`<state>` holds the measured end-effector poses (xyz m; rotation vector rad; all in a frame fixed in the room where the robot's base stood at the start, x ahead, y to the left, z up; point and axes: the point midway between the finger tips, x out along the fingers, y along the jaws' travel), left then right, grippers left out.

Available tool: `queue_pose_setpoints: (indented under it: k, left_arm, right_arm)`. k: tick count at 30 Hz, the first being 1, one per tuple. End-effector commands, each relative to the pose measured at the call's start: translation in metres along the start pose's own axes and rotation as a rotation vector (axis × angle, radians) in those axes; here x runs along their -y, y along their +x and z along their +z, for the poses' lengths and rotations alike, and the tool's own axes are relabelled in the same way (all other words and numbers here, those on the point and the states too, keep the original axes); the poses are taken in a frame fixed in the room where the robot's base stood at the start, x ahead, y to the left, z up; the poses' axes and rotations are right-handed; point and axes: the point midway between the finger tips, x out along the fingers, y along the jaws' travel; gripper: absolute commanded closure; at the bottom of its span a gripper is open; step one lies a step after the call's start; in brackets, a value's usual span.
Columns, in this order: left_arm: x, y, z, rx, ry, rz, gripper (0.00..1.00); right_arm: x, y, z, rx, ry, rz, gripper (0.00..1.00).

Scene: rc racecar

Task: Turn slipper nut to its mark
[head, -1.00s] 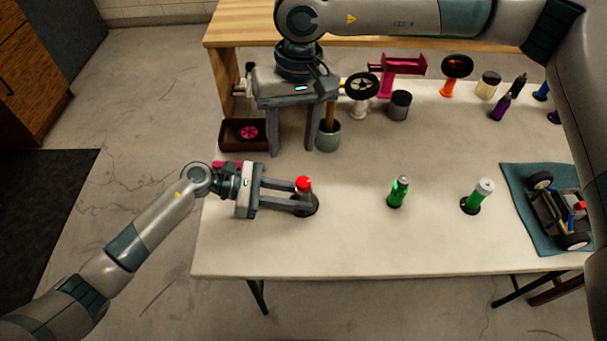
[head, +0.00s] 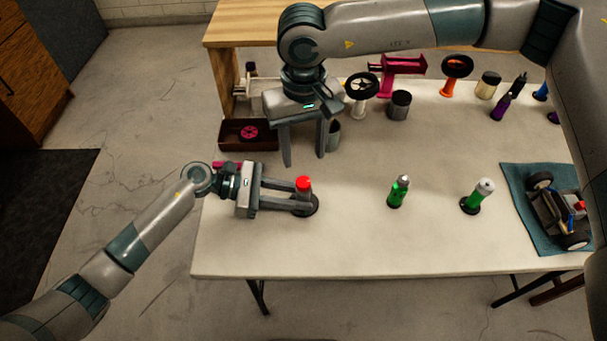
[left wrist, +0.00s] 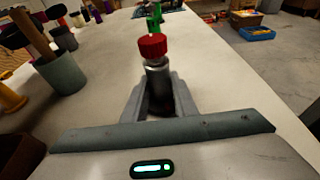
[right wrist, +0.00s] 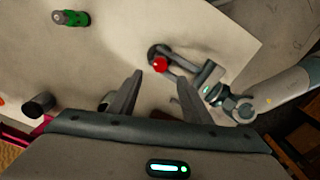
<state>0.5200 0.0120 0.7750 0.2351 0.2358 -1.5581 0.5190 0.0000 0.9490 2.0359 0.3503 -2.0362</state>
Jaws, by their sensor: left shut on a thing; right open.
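The slipper nut is a red knurled cap (head: 303,183) on top of a grey cylindrical body (left wrist: 157,80) that stands upright on a dark round base. The red cap also shows in the left wrist view (left wrist: 152,46) and in the right wrist view (right wrist: 160,64). My left gripper (head: 308,203) is shut on the grey body, below the red cap. My right gripper (head: 304,162) is open and empty, pointing down above and behind the red cap. In the right wrist view the cap lies beyond and between its fingers. No mark on the nut can be made out.
Two green bottle-like parts (head: 398,191) (head: 478,196) stand to the right. A car chassis (head: 560,212) lies on a teal mat. Behind are a wheel on a stand (head: 361,87), a grey cup (head: 400,104), a magenta stand (head: 400,68) and a brown tray (head: 236,146). The front table is clear.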

Motion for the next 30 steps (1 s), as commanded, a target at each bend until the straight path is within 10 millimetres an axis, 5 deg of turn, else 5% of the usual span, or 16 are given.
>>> queue_pose_setpoints:
  k: [15,30]
  left_arm:
    - [0.000,0.000,0.000,0.000,0.000,0.000,0.94]
    - [0.000,0.000,0.000,0.000,0.000,0.000,0.94]
  right_arm:
    - [0.000,0.078,0.000,0.001,0.000,0.000,0.56]
    - [0.000,0.089,0.000,0.000,0.000,0.000,0.60]
